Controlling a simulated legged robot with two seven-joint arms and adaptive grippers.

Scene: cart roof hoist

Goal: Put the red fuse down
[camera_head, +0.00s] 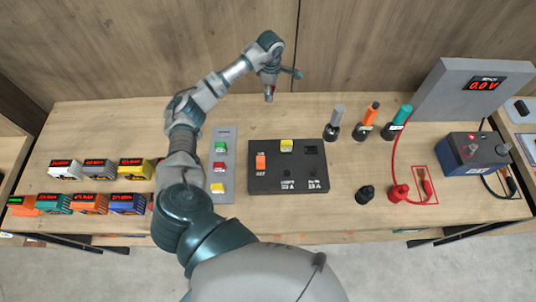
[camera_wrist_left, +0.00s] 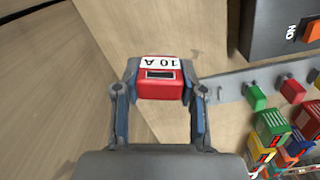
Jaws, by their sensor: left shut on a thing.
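In the left wrist view the gripper (camera_wrist_left: 160,92) is shut on a red fuse (camera_wrist_left: 160,88) with a white "10 A" label. A grey strip (camera_head: 228,136) below the gripper carries a green fuse (camera_head: 221,147), another red fuse (camera_head: 219,168) and a yellow fuse (camera_head: 218,188). The black fuse box (camera_head: 268,183) holds a yellow fuse (camera_head: 286,146) and has an orange switch (camera_head: 261,162). My right gripper is out of view.
Several coloured blocks with red displays (camera_head: 88,203) stand at the left. Several probes (camera_head: 368,114) stand right of the box. A battery (camera_head: 474,150), a grey meter reading 0.0 V (camera_head: 440,95) and red cables are at the right. The back of the bench (camera_head: 120,120) is clear.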

